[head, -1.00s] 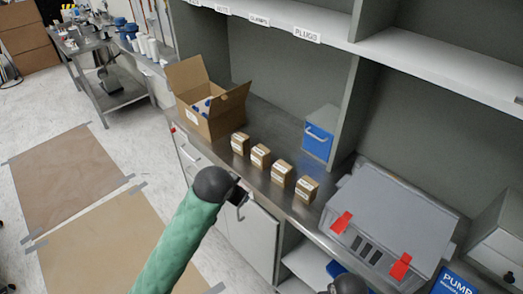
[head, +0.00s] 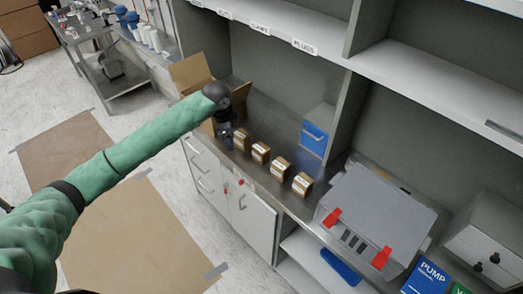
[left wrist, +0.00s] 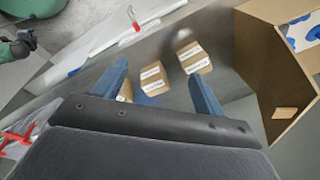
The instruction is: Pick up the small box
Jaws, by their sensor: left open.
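Several small brown boxes with white labels stand in a row on the metal counter. In the head view these are the box nearest the open carton (head: 242,139), then a second (head: 261,153), a third (head: 280,167) and the rightmost one (head: 302,184). My left gripper (head: 226,133) points down beside the box nearest the carton. In the left wrist view its fingers (left wrist: 157,70) are spread and empty. Two boxes, one (left wrist: 155,80) and another (left wrist: 194,58), show beyond and between the fingers; another is partly hidden behind the left finger.
An open cardboard carton (head: 188,73) stands left of the row, close to my left gripper. A blue-fronted bin (head: 314,138) stands behind the row. A grey case (head: 375,213) with red latches is at the right. A shelf overhangs the counter. A green-and-dark arm part shows in the wrist view's corner.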

